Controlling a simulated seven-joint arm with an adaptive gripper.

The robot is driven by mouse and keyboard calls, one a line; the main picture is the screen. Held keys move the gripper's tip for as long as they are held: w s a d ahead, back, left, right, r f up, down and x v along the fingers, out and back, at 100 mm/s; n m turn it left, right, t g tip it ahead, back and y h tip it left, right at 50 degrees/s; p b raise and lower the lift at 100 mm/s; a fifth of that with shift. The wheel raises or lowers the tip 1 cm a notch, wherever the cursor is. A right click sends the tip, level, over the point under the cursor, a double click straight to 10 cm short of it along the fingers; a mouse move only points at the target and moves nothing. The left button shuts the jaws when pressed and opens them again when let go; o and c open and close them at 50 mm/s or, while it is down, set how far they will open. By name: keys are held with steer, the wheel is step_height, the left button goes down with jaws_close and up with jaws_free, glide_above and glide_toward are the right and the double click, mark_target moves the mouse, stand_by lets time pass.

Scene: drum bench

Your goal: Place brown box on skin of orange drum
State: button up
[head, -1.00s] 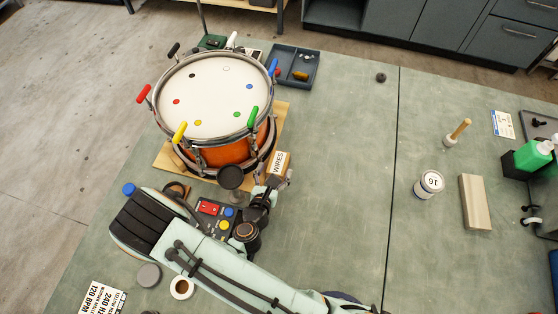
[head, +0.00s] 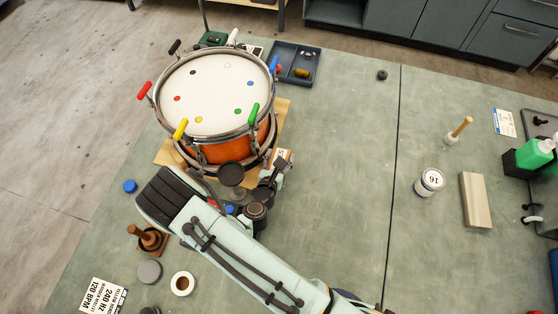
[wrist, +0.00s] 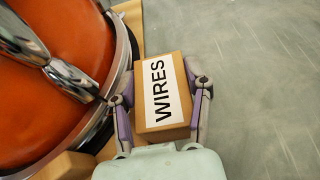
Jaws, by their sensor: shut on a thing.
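The brown box (wrist: 178,82) with a white "WIRES" label is between the fingers of my gripper (wrist: 162,105) in the wrist view. My gripper is shut on it, with one finger on each side. In the head view the box (head: 282,156) shows only in part, behind my gripper (head: 277,171), just right of the drum's lower edge. The orange drum (head: 228,149) stands on a wooden board. Its white skin (head: 215,95) faces up, has several coloured dots and carries no box. The drum's orange side (wrist: 60,80) and metal rim fill the left of the wrist view.
Coloured handles, such as the green one (head: 254,113) and yellow one (head: 181,128), stick up around the drum rim. A dark tray (head: 297,63) lies behind it. A cup (head: 183,283) and a wooden stamp-like piece (head: 148,237) are near my arm.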

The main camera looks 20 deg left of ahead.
steer(key=shift+r, duration=0.1)
step_height(320, 180, up, 27)
steer(key=w+a+r, duration=0.2)
steer(key=w+a, duration=0.1)
steer(key=a, duration=0.4)
steer(key=w+a+r, duration=0.1)
steer(key=w+a, duration=0.3)
steer(key=a, duration=0.3)
steer(key=a+f, duration=0.1)
steer(key=f, duration=0.3)
steer(key=a+f, duration=0.1)
steer(key=f, duration=0.3)
steer(key=a+f, duration=0.2)
steer(key=f, duration=0.3)
steer(key=shift+w, duration=0.15)
steer(key=shift+f, duration=0.2)
steer(key=o, duration=1.2)
